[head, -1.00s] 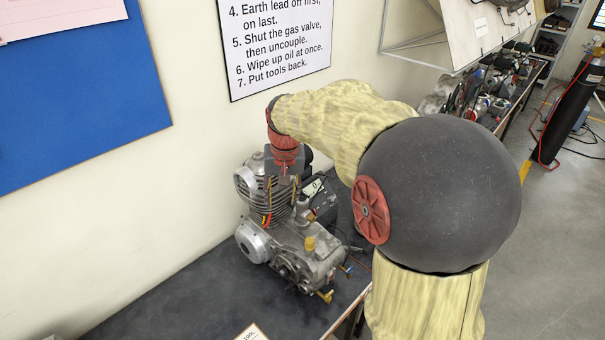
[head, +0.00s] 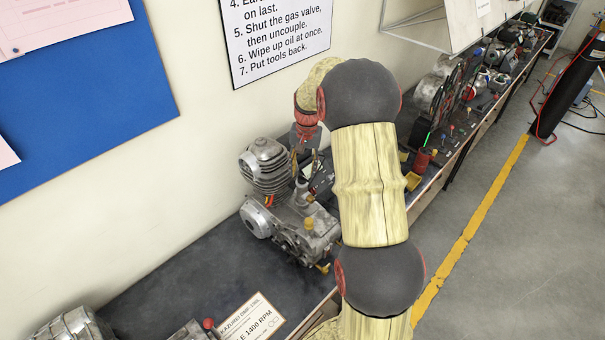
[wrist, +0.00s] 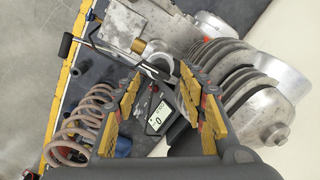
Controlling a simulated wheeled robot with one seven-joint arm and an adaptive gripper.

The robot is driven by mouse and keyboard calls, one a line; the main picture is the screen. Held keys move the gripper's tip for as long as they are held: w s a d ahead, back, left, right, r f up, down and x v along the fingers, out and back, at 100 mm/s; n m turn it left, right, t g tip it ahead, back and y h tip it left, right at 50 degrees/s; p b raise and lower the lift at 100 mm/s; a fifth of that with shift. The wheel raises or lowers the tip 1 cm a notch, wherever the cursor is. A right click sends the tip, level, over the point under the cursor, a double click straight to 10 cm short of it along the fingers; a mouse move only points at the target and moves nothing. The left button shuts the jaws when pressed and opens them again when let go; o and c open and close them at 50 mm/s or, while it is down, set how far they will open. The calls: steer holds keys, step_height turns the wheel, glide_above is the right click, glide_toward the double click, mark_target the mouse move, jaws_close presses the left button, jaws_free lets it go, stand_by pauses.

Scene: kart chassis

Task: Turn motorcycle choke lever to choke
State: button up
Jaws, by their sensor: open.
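The grey motorcycle engine (head: 290,225) stands on the dark bench against the wall, its finned cylinder (head: 265,168) upright. In the wrist view the cylinder fins (wrist: 245,85) are at right and the metal casing (wrist: 165,22) at the top. My gripper (head: 303,145) is just right of and behind the cylinder, pointing down. In the wrist view my gripper (wrist: 160,95) has its yellow-padded fingers apart, with nothing clearly held. A thin metal rod and a brass-coloured fitting (wrist: 160,54) show beyond the fingers. I cannot make out which part is the choke lever.
A small display reading 0 (wrist: 159,116) lies beyond the fingers, and a coil spring (wrist: 78,130) is at left in the wrist view. A placard (head: 245,318) lies on the front bench. More parts crowd the bench behind.

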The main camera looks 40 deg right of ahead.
mark_target(302, 176)
steer(key=shift+f, duration=1.6)
steer(key=shift+a, duration=0.1)
steer(key=shift+c, duration=0.6)
jaws_close()
